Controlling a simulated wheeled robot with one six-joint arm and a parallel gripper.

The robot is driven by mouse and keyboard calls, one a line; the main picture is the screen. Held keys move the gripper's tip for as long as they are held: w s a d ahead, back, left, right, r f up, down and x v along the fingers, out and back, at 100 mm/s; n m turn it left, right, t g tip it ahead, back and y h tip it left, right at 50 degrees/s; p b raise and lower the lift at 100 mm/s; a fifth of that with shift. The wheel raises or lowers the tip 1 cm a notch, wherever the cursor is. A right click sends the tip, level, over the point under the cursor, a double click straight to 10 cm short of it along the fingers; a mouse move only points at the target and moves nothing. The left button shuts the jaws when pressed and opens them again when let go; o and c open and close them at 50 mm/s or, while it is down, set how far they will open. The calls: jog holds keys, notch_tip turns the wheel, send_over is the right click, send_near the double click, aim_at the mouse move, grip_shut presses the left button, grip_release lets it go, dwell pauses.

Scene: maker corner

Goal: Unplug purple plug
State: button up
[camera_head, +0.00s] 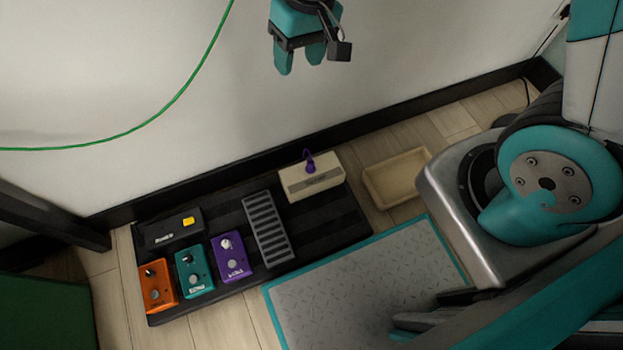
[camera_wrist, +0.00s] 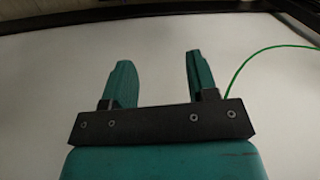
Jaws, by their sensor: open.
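The purple plug (camera_head: 309,160) stands upright in the top of a cream box (camera_head: 313,181) at the back right of the black pedal board (camera_head: 341,227). My gripper (camera_head: 298,71) is raised well above the board, in front of the pale wall, and apart from the plug. In the wrist view my gripper (camera_wrist: 157,75) is open, with nothing between its two teal fingers. The plug and the box are not in the wrist view.
An orange pedal (camera_head: 158,286), a teal pedal (camera_head: 194,272), a purple pedal (camera_head: 230,258), a grey ribbed pedal (camera_head: 267,230) and a black box (camera_head: 173,230) sit on the board. An empty beige tray (camera_head: 395,178) lies right of it. A grey mat (camera_head: 365,285) lies in front. A green cable (camera_head: 180,93) hangs along the wall.

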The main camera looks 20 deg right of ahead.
aim_at(310, 162)
jog(key=w+d+f+b, duration=0.1)
jog(key=f+b, duration=0.5)
jog(key=f, duration=0.7)
jog(key=w+d+f+m+h+b, duration=0.1)
jog(key=f+b, duration=0.5)
jog(key=f, duration=0.7)
jog(key=w+d+f+m+h+b, duration=0.1)
jog(key=w+d+f+b, duration=0.1)
jog(key=f+b, duration=0.5)
jog(key=shift+w+f, duration=0.2)
jog(key=shift+f, duration=1.45)
jog(key=shift+w+f, duration=0.15)
jog(key=shift+f, duration=1.5)
notch_tip(310, 162, down, 9)
jog(key=b, duration=0.6)
jog(key=shift+b, duration=0.35)
jog(key=shift+p, duration=0.7)
grip_shut()
jog(key=shift+r+p, duration=2.85)
jog(key=shift+r, duration=0.2)
